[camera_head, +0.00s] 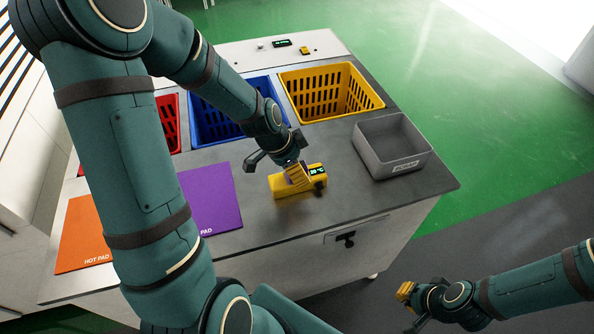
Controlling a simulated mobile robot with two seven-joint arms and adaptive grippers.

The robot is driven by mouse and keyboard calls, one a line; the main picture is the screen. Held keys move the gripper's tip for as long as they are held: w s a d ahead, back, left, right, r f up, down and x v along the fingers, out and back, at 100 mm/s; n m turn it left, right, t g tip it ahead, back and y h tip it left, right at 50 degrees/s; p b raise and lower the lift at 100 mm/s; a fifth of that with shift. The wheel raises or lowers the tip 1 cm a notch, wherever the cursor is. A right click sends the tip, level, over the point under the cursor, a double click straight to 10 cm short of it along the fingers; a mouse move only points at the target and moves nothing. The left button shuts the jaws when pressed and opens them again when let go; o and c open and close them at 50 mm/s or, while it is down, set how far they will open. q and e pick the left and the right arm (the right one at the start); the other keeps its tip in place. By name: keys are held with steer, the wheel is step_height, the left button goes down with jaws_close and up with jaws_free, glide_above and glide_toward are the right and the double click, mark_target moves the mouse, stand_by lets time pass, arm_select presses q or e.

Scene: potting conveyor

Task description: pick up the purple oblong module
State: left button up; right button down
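My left gripper (290,178) reaches down over the grey worktop at a yellow device (288,190) with a small lit display. A ribbed yellow finger pad shows in front of the device, and a dark finger link sticks out to the left. A small purple patch shows by the fingers, but I cannot tell whether it is the purple oblong module or whether the fingers hold it. No purple module shows clearly elsewhere. My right gripper (409,307) is at the lower right, off the worktop, with its fingers apart and nothing seen between them.
A purple pad (212,195) and an orange hot pad (82,235) lie at the left of the worktop. Red, blue (215,128) and yellow (358,108) baskets sit along the back. A grey bin (405,166) stands at the right. The front right worktop is clear.

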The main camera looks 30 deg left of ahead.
arm_select(q)
steer(key=shift+w+f, duration=0.1)
steer(key=shift+f, duration=0.15)
jaws_close()
